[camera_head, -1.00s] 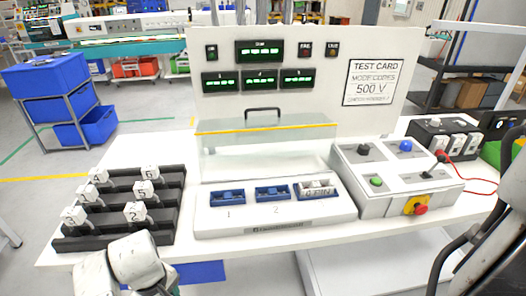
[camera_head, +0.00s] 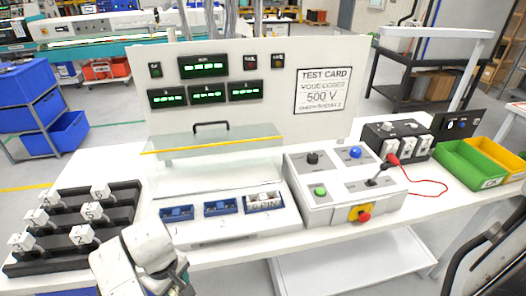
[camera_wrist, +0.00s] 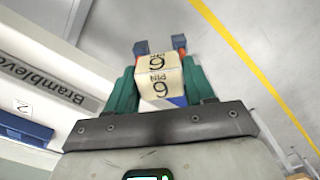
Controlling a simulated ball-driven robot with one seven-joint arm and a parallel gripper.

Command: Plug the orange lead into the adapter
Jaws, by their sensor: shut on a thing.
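My gripper (camera_wrist: 160,86) is shut on a cream block (camera_wrist: 160,78) marked "6 PIN", with thin orange edges and dark blue and grey parts at its far end. I cannot tell whether this is the plug of the orange lead; no orange cable shows. In the head view my gripper is low, in front of the bench's front edge, and its fingers are mostly hidden. A pale piece marked "6-PIN" (camera_head: 264,199), perhaps the adapter, sits in the rightmost of three blue sockets on the white fixture (camera_head: 235,229).
A black rack (camera_head: 118,210) with numbered white blocks stands left. A clear guard (camera_head: 212,141) is above the sockets. Right are a control box (camera_head: 330,210) with a red stop button, a black box with a red lead (camera_head: 393,159), and green (camera_head: 470,174) and yellow trays.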

